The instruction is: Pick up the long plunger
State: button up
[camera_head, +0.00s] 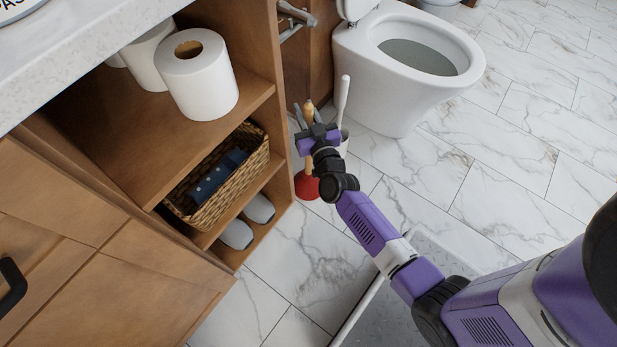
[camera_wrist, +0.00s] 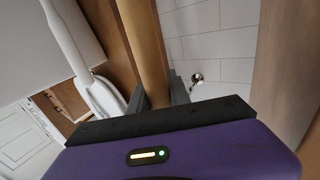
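The long plunger has a red rubber cup (camera_head: 306,186) low beside the open cabinet and a pale wooden handle (camera_head: 308,112) rising past my gripper. My gripper (camera_head: 312,139) is at the upper part of the handle. In the wrist view the wooden handle (camera_wrist: 146,45) passes between my two dark fingers (camera_wrist: 158,98), which sit close against both its sides. The gripper looks shut on the handle. My gripper and wrist hide the middle of the plunger in the head view, and whether the cup touches the floor is unclear.
A white toilet brush (camera_head: 343,100) stands just right of the plunger. The toilet (camera_head: 400,70) is behind it. The wooden cabinet (camera_head: 285,150) is close on the left, with toilet rolls (camera_head: 197,75) and a wicker basket (camera_head: 255,160). Marble floor (camera_head: 490,170) is open to the right.

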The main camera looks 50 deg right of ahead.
grip_shut()
jog(key=shift+r, duration=0.1)
jog(key=shift+r, duration=0.1)
